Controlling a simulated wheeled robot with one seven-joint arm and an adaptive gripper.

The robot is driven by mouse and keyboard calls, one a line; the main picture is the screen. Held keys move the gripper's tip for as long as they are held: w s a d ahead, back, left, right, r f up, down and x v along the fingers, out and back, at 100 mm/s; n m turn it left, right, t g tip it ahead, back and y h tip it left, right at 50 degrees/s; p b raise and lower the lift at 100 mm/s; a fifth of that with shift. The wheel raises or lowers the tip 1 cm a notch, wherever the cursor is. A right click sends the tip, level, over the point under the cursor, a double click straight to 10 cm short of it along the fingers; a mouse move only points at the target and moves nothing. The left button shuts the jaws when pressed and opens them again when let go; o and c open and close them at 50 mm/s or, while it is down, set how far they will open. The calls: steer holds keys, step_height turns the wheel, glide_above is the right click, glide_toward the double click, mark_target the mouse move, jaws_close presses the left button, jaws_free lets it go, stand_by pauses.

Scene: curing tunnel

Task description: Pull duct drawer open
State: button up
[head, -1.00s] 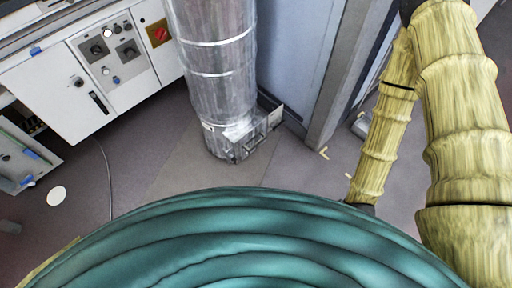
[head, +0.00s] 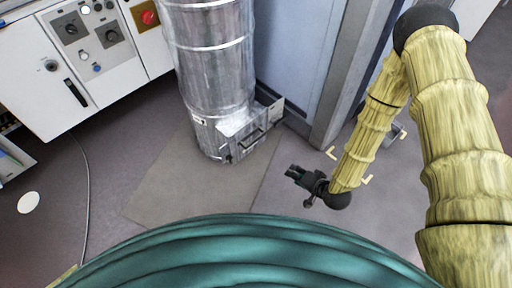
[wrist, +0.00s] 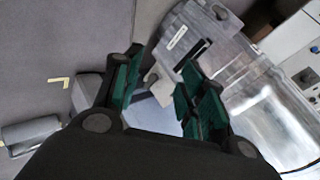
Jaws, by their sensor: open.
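The silver round duct (head: 212,70) stands upright on the floor in the head view. At its foot is a metal box-like drawer front (head: 242,138) with a bar handle (head: 254,138) on its right side. My gripper (head: 291,172) is to the right of and nearer than the drawer, apart from it, pointing left. In the wrist view my gripper (wrist: 160,88) has its two green-padded fingers spread, with nothing clearly held. The shiny duct (wrist: 262,100) lies behind and right of the right finger. A dark bar, perhaps the handle, shows beside that finger; its gap to the fingers is unclear.
A white control cabinet (head: 85,55) with knobs and a red switch stands left of the duct. A grey-blue panel and post (head: 335,80) stand close behind right. A cable (head: 87,190) and a white disc (head: 28,202) lie on the floor. Floor before the duct is clear.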

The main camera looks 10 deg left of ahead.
mark_target(257, 140)
steer(key=w+a+f+m+t+y+b, duration=0.1)
steer(key=w+a+f+t+y+b, duration=0.15)
steer(key=w+a+f+b, duration=0.5)
steer(key=w+a+f+m+t+y+b, duration=0.15)
steer(key=w+y+b, duration=0.3)
steer(key=b, duration=0.55)
steer(key=shift+g+y, duration=0.3)
steer(key=shift+y, duration=0.1)
steer(key=shift+w+d+b+x, duration=0.1)
steer(key=shift+b+x, duration=1)
steer(key=shift+x, duration=1.05)
steer(key=shift+w+d+b+x, duration=0.15)
steer(key=shift+b+x, duration=1)
steer(key=shift+x, duration=1)
steer(key=shift+w+b+x, duration=0.1)
steer(key=shift+b+x, duration=1)
steer(key=shift+x, duration=1.05)
steer(key=shift+f, duration=0.15)
jaws_close()
